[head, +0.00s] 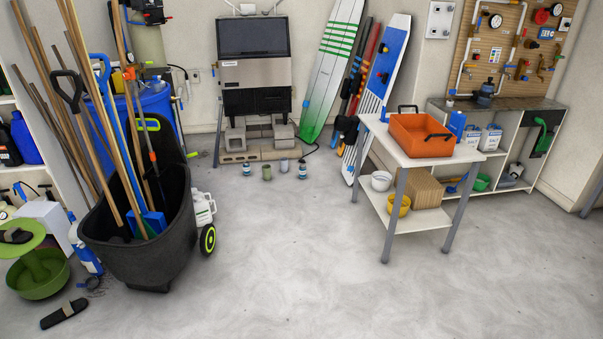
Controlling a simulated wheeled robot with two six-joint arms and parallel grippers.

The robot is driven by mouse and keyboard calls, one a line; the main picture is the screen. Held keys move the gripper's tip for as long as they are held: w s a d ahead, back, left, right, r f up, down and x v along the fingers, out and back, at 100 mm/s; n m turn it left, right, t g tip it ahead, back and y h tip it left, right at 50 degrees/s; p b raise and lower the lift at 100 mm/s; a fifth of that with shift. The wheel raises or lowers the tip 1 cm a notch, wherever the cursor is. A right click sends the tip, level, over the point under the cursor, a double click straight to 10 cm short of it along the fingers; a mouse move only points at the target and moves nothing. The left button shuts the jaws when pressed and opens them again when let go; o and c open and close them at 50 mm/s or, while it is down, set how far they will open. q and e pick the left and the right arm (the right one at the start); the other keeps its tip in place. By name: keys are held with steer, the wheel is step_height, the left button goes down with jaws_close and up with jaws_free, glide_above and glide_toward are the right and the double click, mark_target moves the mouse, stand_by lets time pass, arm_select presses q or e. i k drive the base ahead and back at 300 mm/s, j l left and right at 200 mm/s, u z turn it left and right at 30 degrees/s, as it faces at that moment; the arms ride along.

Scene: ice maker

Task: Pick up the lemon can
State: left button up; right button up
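Several small cans stand on the floor in front of the ice maker (254,75). One can (267,173) looks greenish, one (284,165) is greyish, and the left can (246,169) and the right can (302,171) look dark with pale and blue parts. They are too small for me to read labels, so I cannot tell which is the lemon can. Neither of my grippers is in view.
A black wheeled bin (150,235) with long-handled tools stands at left. A white table (425,156) with an orange tray (421,136) stands at right. Surfboards (333,70) lean on the back wall. The floor between (300,255) is clear. A sandal (64,314) lies front left.

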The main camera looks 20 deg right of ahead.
mark_target(303, 168)
steer(key=i+l+z, duration=0.3)
steer(key=i, duration=0.5)
steer(key=i+z, duration=0.35)
steer(key=i, duration=0.45)
steer(key=i+z, duration=0.1)
steer(key=i, duration=0.45)
steer(key=i+j+z, duration=0.15)
steer(key=i, duration=0.4)
steer(key=i+j+z, duration=0.1)
steer(key=i, duration=0.45)
steer(key=j, duration=0.1)
